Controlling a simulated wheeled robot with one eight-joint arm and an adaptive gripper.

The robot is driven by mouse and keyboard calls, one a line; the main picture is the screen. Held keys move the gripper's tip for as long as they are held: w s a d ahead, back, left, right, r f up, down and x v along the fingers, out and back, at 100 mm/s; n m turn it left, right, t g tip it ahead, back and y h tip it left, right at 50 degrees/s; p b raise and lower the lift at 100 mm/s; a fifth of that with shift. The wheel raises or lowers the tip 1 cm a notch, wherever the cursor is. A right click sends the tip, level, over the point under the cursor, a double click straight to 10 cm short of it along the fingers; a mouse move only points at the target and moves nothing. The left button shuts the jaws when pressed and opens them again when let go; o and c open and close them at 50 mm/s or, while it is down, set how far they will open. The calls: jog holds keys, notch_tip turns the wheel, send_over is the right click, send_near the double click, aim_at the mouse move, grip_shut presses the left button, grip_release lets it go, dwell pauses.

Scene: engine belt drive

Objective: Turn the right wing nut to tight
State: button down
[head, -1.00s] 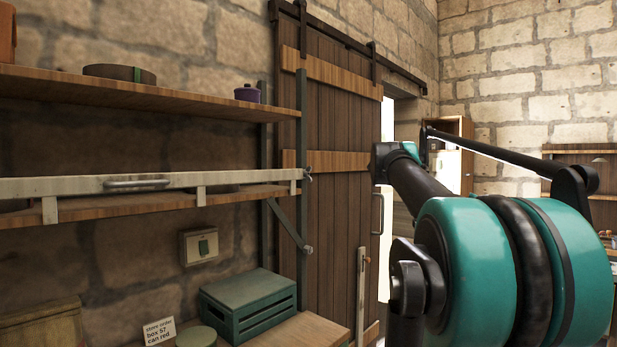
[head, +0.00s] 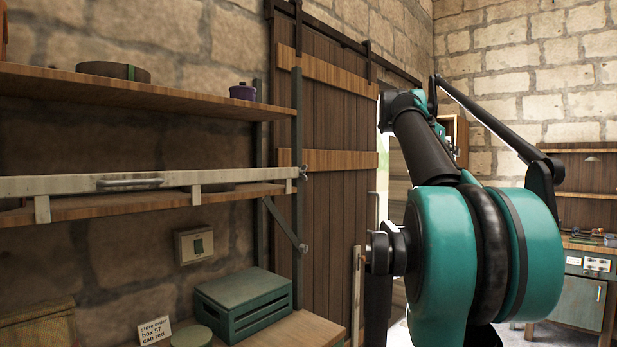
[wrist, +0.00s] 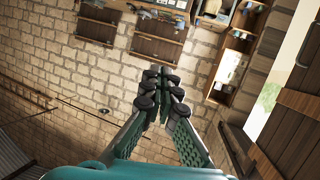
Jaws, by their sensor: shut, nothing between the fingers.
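A small metal piece that looks like the wing nut (head: 303,172) sits at the right end of the white rail (head: 75,186) in the head view. It is too small to tell how tight it is. My gripper (wrist: 163,88) shows in the wrist view, shut with nothing between its fingers. It points at a stone wall with cabinets, and no wing nut shows there. In the head view my arm stands to the right of the rail, well apart from it, and I cannot make out the gripper.
The rail runs along the front of a wooden shelf (head: 130,206). A plank door (head: 335,120) stands behind its right end. A teal crate (head: 245,302) and a small sign (head: 155,331) stand on the bench below. A workbench (head: 582,256) is at the far right.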

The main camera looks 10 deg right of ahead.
aim_at(304, 172)
jog(key=w+a+f+n+t+y, duration=0.1)
jog(key=w+a+f+y, duration=0.4)
jog(key=a+f, duration=0.3)
jog(key=w+a+f+t+y, duration=0.2)
jog(key=w+a+f+y, duration=0.45)
jog(key=f, duration=0.25)
jog(key=w+a+t+y, duration=0.3)
jog(key=w+a+y, duration=0.15)
jog(key=a, duration=0.55)
jog(key=w+a+r+m+t+y, duration=0.2)
jog(key=w+a+r+t+y, duration=0.25)
jog(key=r, duration=0.35)
jog(key=r+x, duration=0.1)
jog(key=x, duration=0.9)
jog(key=shift+s+a+f+t+h, duration=0.15)
jog(key=shift+s+a+t, duration=0.1)
jog(key=shift+s+a, duration=0.4)
jog(key=shift+s+a+f+t+h, duration=0.1)
jog(key=shift+s+a+t, duration=0.1)
jog(key=shift+s+a, duration=0.45)
